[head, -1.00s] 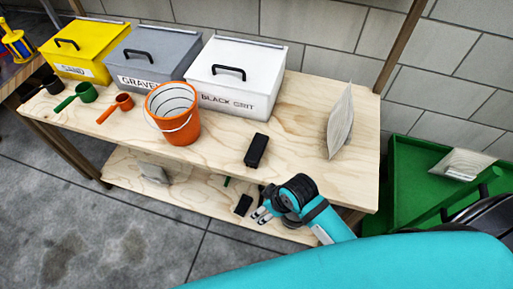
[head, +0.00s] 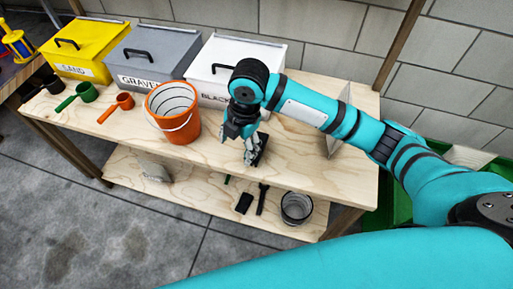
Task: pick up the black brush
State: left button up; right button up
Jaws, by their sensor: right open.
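My left gripper is not in view.
An orange bucket (head: 172,112) stands left of my right gripper. Yellow (head: 84,49), grey (head: 148,57) and white (head: 228,62) lidded bins line the back. Scoops (head: 77,95) sit at the left.

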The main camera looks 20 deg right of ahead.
jog(key=w+d+r+n+h, duration=0.2)
jog(key=w+d+r+n, duration=0.1)
jog(key=w+d+r, duration=0.25)
jog(key=shift+g, duration=0.3)
jog(key=f, duration=0.8)
jog(key=s+f+p, duration=0.1)
jog(key=f, duration=0.3)
jog(key=shift+d, duration=0.2)
jog(key=shift+d+f+p, duration=0.15)
jog(key=shift+f+p, duration=0.35)
jog(key=shift+f, duration=2.15)
jog(key=c, duration=1.3)
jog(key=shift+r, duration=0.15)
jog(key=shift+r, duration=0.55)
notch_tip(320, 180, up, 2)
jog(key=shift+r+b, duration=0.1)
jog(key=shift+b, duration=0.3)
jog(key=s+d, duration=0.3)
jog(key=s, duration=0.1)
jog(key=s+d+r+b, duration=0.1)
jog(key=s+d, duration=0.6)
jog(key=s, duration=0.1)
jog(key=shift+d+r, duration=0.25)
jog(key=shift+d, duration=0.1)
